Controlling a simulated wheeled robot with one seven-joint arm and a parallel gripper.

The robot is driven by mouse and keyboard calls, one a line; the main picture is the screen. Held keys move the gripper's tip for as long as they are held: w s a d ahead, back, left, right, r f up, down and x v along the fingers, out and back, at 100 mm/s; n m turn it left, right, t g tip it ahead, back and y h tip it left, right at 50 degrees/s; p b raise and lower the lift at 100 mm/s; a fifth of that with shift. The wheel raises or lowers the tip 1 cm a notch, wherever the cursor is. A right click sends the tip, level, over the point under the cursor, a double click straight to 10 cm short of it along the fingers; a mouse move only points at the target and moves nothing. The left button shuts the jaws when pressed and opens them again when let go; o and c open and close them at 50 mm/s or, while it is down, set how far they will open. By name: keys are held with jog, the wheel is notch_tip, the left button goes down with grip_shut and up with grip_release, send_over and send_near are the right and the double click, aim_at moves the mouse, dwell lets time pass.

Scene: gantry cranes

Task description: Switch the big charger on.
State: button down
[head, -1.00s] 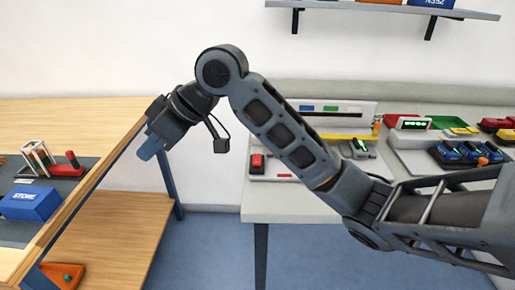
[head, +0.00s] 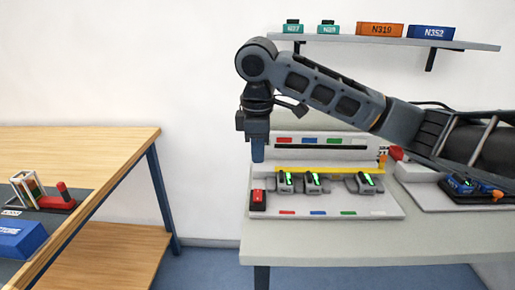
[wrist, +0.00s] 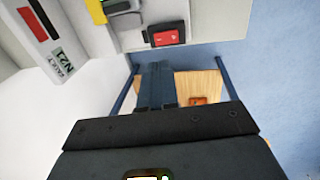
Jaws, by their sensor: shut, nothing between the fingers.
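The big charger (head: 330,206) appears to be the wide pale unit on the back table, with a yellow strip and coloured marks. A red switch (head: 258,199) in a dark housing stands at its left front corner; whether it is on or off I cannot tell. Several grey devices with green lights (head: 312,182) sit along it. My gripper (head: 258,158) is shut and empty, pointing down above the left end of the charger, apart from the switch. In the wrist view the switch (wrist: 165,37) lies just beyond my shut fingertips (wrist: 155,66).
A second pale unit (head: 440,200) with blue items is on the right, partly behind my arm. A shelf (head: 400,42) with labelled boxes hangs above. A wooden bench (head: 95,150) with a blue box (head: 20,238) is at left. The table's front strip (head: 350,240) is clear.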

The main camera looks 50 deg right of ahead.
aim_at(258, 191)
jog(key=f, duration=0.6)
jog(key=w+d+f, duration=0.1)
jog(key=f, duration=0.3)
jog(key=shift+f, duration=0.1)
